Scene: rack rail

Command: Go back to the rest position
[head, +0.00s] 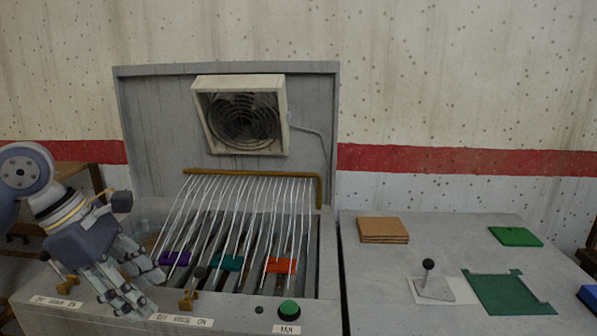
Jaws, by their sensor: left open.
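My left gripper (146,290) is open and empty at the left front of the grey cabinet (324,250). Its arm comes in from the left edge, and its fingers point down and right over the front left rim. They hide part of the front panel and the left side of the bay. Purple (175,258), teal (228,263) and orange (281,265) pieces sit in the bay beneath thin white rods (240,215). My right gripper is not in view.
A fan (243,120) is fixed to the cabinet's upright back panel. A green button (289,310) stands at the front. The right counter (375,290) holds stacked brown boards (383,230), a small lever (430,275), a green board (515,237) and a dark green plate (508,294).

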